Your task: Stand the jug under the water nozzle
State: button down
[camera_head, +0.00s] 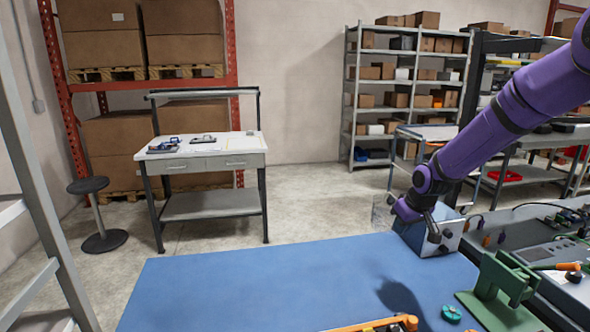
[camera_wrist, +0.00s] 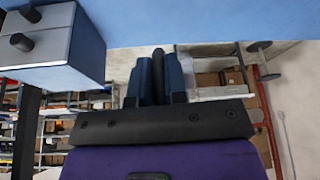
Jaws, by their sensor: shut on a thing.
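My purple arm reaches in from the upper right in the head view, and my gripper (camera_head: 398,212) is over the far right part of the blue table. It is shut on the jug (camera_head: 381,213), a clear, faint vessel at the left of the fingers, which appears held above the table's far edge. In the wrist view the dark fingers (camera_wrist: 160,78) are close together; the jug's outline there is too faint to make out surely. A grey box (camera_head: 440,236) with black knobs or spouts stands beside my gripper. I cannot tell which part is the water nozzle.
The blue table top (camera_head: 230,285) is mostly clear at left and middle. A green stand (camera_head: 497,290), a teal round piece (camera_head: 451,313) and an orange-edged item (camera_head: 378,324) are near its front right. A grey bench with equipment (camera_head: 540,240) adjoins at right.

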jog(key=m, duration=0.2)
jog(key=m+h, duration=0.1)
jog(key=m, duration=0.1)
jog(key=shift+w+d+h, duration=0.1)
jog(key=shift+w+h, duration=0.2)
jog(key=shift+w, duration=0.1)
jog(key=shift+d+r+m+h, duration=0.1)
jog(key=shift+r+m+h, duration=0.15)
jog(key=shift+m, duration=0.65)
jog(key=shift+d+r+m+h, duration=0.15)
jog(key=shift+m+h, duration=0.2)
jog(key=shift+m, duration=0.55)
jog(key=shift+a, duration=0.15)
jog(key=shift+f, duration=0.1)
